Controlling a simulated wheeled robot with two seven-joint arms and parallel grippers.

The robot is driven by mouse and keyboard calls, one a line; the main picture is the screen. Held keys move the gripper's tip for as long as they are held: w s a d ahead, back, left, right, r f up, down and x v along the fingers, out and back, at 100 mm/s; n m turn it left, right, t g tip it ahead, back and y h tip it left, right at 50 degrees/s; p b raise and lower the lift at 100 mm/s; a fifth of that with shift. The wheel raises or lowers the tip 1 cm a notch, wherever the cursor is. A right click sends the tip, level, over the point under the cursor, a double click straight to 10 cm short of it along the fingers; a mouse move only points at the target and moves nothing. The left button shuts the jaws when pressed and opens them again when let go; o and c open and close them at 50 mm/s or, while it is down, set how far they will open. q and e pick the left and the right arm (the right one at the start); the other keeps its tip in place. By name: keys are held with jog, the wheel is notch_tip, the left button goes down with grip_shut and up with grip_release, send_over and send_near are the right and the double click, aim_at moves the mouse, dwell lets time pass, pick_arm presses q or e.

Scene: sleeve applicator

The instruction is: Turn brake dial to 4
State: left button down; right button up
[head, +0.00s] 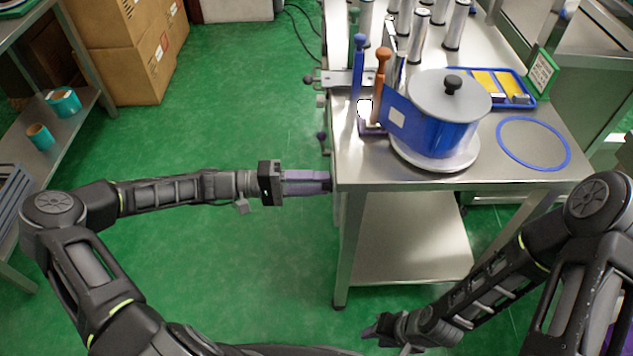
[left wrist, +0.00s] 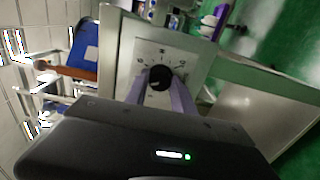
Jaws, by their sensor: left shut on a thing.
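The brake dial is a black round knob (left wrist: 160,78) on a pale plate (left wrist: 188,55) with dark marks around it, seen in the left wrist view. The marks are too small to read surely, and so is the knob's setting. My left gripper (head: 328,181) reaches the left end of the steel table in the head view. Its two purple fingers (left wrist: 162,90) are shut on the knob, one on each side. In the head view the knob is hidden at the table's end. My right gripper (head: 376,331) hangs low in front of the table, away from the dial; its jaws are unclear.
The steel table (head: 375,174) carries a blue pot (head: 437,126) with a grey lid, a blue ring (head: 533,144) and a blue tray (head: 520,101). Blue and orange upright handles stand near its left edge. Cardboard boxes (head: 125,45) stand at back left. The green floor between is free.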

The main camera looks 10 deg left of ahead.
pick_arm(q)
jog(key=c, duration=1.1)
grip_release()
jog(key=shift+o, duration=0.2)
jog(key=shift+a, duration=0.1)
jog(key=v, duration=0.7)
jog(key=shift+a, duration=0.3)
jog(key=shift+s, duration=0.1)
